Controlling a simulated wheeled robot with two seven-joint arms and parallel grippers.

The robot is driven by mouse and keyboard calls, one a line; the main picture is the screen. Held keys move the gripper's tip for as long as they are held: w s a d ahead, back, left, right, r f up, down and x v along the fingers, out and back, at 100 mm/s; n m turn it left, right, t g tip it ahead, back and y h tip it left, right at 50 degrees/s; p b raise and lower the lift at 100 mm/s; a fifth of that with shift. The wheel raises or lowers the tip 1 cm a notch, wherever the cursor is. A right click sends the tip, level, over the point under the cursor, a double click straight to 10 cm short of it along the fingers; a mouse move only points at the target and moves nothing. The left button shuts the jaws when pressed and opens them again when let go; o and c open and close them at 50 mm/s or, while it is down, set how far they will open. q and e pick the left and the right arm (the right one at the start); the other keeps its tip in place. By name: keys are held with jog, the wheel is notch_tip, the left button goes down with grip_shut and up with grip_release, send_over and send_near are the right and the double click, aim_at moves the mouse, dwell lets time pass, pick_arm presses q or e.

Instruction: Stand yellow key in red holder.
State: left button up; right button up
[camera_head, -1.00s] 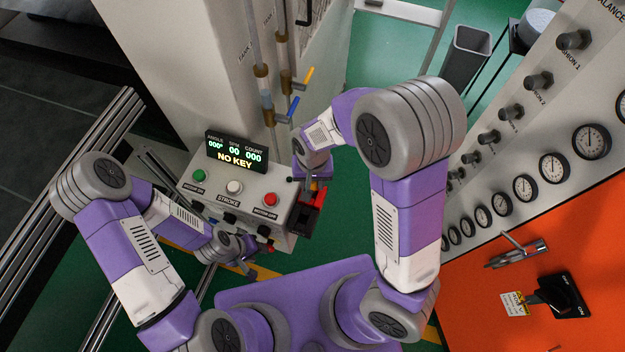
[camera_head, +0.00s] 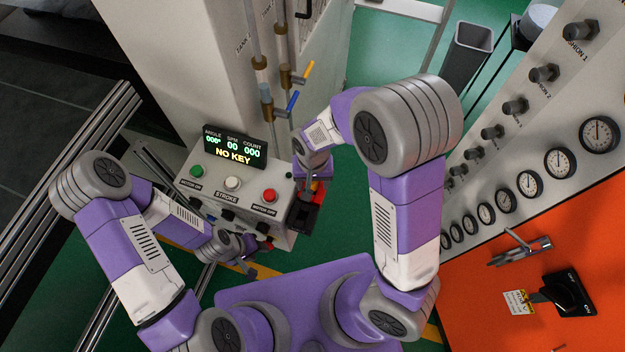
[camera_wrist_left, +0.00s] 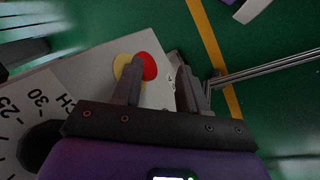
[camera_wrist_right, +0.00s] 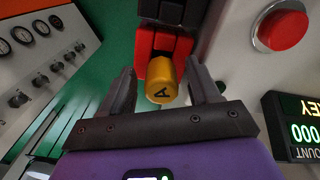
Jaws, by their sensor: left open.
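The yellow key (camera_wrist_right: 163,78) shows in the right wrist view as a gold cylinder with a dark letter A on its end, facing the camera. It is against the red holder (camera_wrist_right: 144,46); how it sits there is hidden behind its end. The holder's red edge also shows in the head view (camera_head: 318,195), at the box's right side. My right gripper (camera_wrist_right: 162,73) is open, with a finger on each side of the key and gaps showing. My left gripper (camera_wrist_left: 158,80) is open and empty, low by the box's front in the head view (camera_head: 250,271).
The control box (camera_head: 215,190) has green, white and red buttons, and its display (camera_head: 235,148) reads NO KEY. A red button on yellow (camera_wrist_left: 149,66) is close to my left fingers. Green floor lies between.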

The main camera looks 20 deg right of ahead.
pick_arm(q)
jog(key=shift+r+p, duration=0.55)
pick_arm(e)
notch_tip(320, 180, up, 8)
jog(key=shift+f, duration=0.2)
pick_arm(q)
jog(key=shift+s, duration=0.15)
pick_arm(e)
jog(key=shift+s+f, duration=0.1)
jog(key=shift+s, duration=0.05)
